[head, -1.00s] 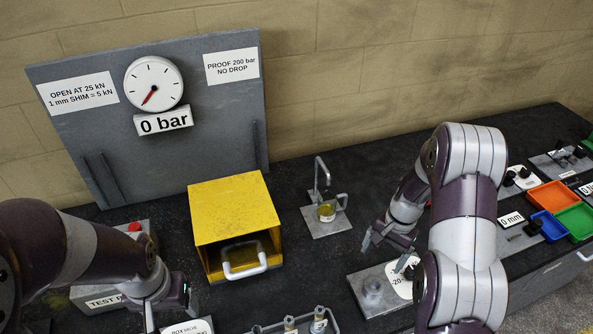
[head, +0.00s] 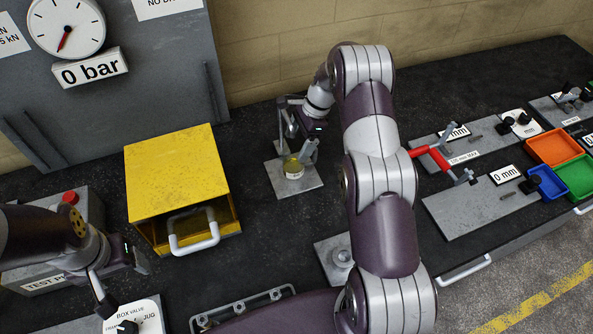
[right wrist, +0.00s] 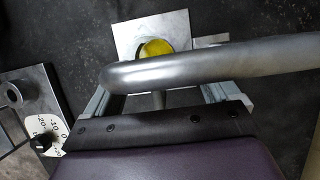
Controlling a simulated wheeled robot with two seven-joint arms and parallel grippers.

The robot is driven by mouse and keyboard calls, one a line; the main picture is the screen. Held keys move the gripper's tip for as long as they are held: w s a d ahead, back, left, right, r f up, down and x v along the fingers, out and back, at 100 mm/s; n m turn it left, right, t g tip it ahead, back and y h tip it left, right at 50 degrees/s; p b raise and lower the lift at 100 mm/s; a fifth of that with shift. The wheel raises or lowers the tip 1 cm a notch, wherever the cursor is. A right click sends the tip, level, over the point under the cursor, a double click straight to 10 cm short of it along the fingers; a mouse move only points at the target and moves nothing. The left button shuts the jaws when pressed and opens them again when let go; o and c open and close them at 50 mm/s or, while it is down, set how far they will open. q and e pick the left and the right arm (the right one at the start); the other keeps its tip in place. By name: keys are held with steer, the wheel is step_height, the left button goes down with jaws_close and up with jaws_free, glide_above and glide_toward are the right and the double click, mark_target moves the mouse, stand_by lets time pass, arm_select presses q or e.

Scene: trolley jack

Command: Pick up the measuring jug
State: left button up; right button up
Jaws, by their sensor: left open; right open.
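The measuring jug (head: 293,168) is a small clear vessel with yellow contents, standing on a grey plate (head: 305,185) right of the yellow box. My right gripper (head: 298,145) is open, just above and behind the jug, close to the bent metal pipe. In the right wrist view the jug's yellow contents (right wrist: 157,48) show beyond the open right gripper (right wrist: 160,90). The pipe (right wrist: 210,66) crosses in front and hides part of the jug. I cannot tell whether the fingers touch anything. My left gripper (head: 122,286) is open and empty at the lower left.
The yellow box (head: 180,170) with a grey handle stands left of the jug. The bent pipe (head: 283,120) rises behind the jug, close to my right gripper. A red-handled tool (head: 435,158) and coloured bins (head: 553,147) lie to the right.

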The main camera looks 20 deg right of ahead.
mark_target(295, 155)
steer(key=f+p, duration=0.1)
steer(key=s+a+f+p, duration=0.1)
steer(key=f+p, duration=0.1)
steer(key=shift+s+a+f, duration=0.1)
steer(key=shift+s, duration=0.1)
steer(key=shift+s+a+f, duration=0.1)
steer(key=shift+a+f, duration=0.1)
steer(key=shift+f, duration=0.15)
steer(key=shift+w+f, duration=0.3)
steer(key=shift+w, duration=0.1)
steer(key=shift+c, duration=1.3)
steer(key=c, duration=0.9)
arm_select(q)
steer(key=r, duration=0.2)
steer(key=s+r, duration=0.1)
steer(key=shift+d+r, duration=0.15)
steer(key=shift+d, duration=0.1)
arm_select(e)
steer(key=shift+s+r, duration=0.1)
steer(key=shift+s, duration=0.1)
steer(key=shift+w, duration=0.1)
